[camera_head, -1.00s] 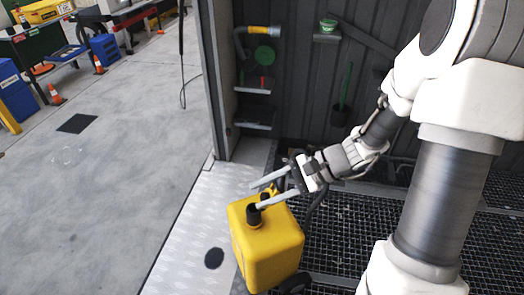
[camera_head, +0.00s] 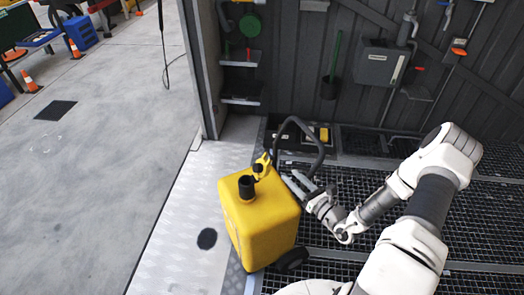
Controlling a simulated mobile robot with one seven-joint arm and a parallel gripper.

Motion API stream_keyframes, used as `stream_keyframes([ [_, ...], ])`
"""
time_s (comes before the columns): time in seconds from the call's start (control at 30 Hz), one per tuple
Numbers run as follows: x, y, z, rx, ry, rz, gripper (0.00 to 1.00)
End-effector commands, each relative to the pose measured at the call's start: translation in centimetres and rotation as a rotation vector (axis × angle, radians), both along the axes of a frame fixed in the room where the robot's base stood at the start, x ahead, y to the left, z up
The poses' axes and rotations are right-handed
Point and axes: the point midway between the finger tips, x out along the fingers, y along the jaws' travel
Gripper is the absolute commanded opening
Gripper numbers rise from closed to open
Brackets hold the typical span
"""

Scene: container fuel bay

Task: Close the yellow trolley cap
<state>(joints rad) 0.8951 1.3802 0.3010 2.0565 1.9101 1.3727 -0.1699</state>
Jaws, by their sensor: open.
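The yellow trolley (camera_head: 268,232) stands upright at the edge of the metal plate and the grating. Its black filler neck (camera_head: 246,188) sticks up from the top, and its dark mouth shows uncovered. A yellow cap (camera_head: 262,165) stands raised behind and right of the neck, apart from the mouth. My gripper (camera_head: 289,178) is open and empty. Its fingers point up and left beside the trolley's right top edge, right of the cap. I cannot tell whether a fingertip touches the trolley.
A black hose (camera_head: 308,130) arches behind the trolley and my gripper. A grey box (camera_head: 381,65) and a green-handled brush (camera_head: 334,60) are at the dark back wall. The grating (camera_head: 460,225) to the right is mostly clear. Open concrete floor (camera_head: 90,210) lies left.

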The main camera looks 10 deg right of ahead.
Motion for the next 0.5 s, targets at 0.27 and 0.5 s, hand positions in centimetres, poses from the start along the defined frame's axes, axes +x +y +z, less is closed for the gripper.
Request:
stream_keyframes([
  [0.27, 2.8, 1.4, -0.3, 0.006, 0.001, -0.008, 0.44],
  [0.5, 7.5, 3.7, -0.4, 0.004, 0.0, -0.007, 0.44],
])
